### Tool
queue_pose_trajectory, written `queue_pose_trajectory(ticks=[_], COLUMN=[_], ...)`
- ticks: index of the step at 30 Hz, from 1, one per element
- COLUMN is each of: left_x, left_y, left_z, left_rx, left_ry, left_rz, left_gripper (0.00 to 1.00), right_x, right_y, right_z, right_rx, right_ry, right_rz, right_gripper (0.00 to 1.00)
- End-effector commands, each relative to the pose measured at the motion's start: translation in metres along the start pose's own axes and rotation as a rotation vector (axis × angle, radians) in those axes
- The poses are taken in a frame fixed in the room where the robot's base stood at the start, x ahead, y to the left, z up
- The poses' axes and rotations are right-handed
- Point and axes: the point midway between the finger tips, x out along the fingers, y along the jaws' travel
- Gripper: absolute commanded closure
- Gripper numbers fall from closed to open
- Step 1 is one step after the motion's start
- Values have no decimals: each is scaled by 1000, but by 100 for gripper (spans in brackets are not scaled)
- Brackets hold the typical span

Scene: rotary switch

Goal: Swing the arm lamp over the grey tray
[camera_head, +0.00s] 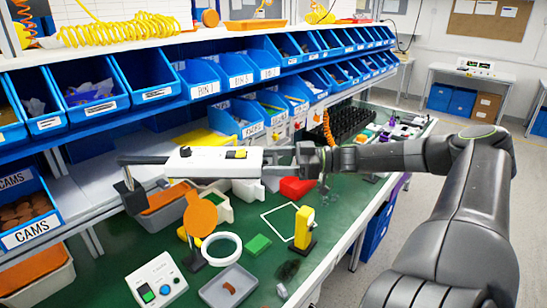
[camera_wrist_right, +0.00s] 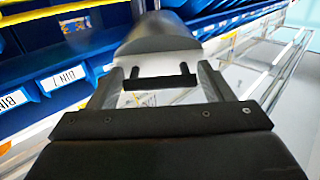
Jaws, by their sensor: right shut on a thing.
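The arm lamp (camera_head: 215,163) has a long white head with black and yellow parts on top. A dark arm joins it to a post at the left (camera_head: 128,178). The head lies level above the back left of the green bench. My right gripper (camera_head: 308,160) is shut at the right end of the head. In the right wrist view a black handle (camera_wrist_right: 160,83) sits between its fingers, with the lamp's rounded grey end (camera_wrist_right: 155,38) beyond. The grey tray (camera_head: 212,291), with a brown piece in it, is at the front, clear of the lamp head. My left gripper is not in view.
Below the lamp stand an orange disc (camera_head: 200,217), a white ring (camera_head: 222,248) and a white control box (camera_head: 157,283). A yellow device (camera_head: 303,227) stands to the right, near a green block (camera_head: 258,245). Blue bins (camera_head: 150,75) line the shelves behind.

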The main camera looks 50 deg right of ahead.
Motion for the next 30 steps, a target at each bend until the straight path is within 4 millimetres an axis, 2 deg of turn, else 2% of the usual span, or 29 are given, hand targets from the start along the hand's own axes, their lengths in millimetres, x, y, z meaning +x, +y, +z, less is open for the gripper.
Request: queue_pose_trajectory(ticks=[2, 3, 6, 22, 26, 30], left_x=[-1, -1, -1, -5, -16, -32], left_y=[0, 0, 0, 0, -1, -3], left_z=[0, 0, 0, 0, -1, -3], left_rx=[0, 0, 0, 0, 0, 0], left_ry=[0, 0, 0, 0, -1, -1], left_rz=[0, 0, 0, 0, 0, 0], left_gripper=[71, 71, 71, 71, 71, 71], right_x=[0, 0, 0, -5, -19, -48], right_y=[4, 4, 4, 2, 2, 3], right_z=[-4, -4, -4, -3, -5, -6], right_rx=[-2, -3, -2, 1, 3, 3], right_ry=[4, 5, 4, 0, -1, -3], right_rz=[12, 12, 11, 8, 9, 12], right_gripper=[67, 21, 9, 9, 9, 9])
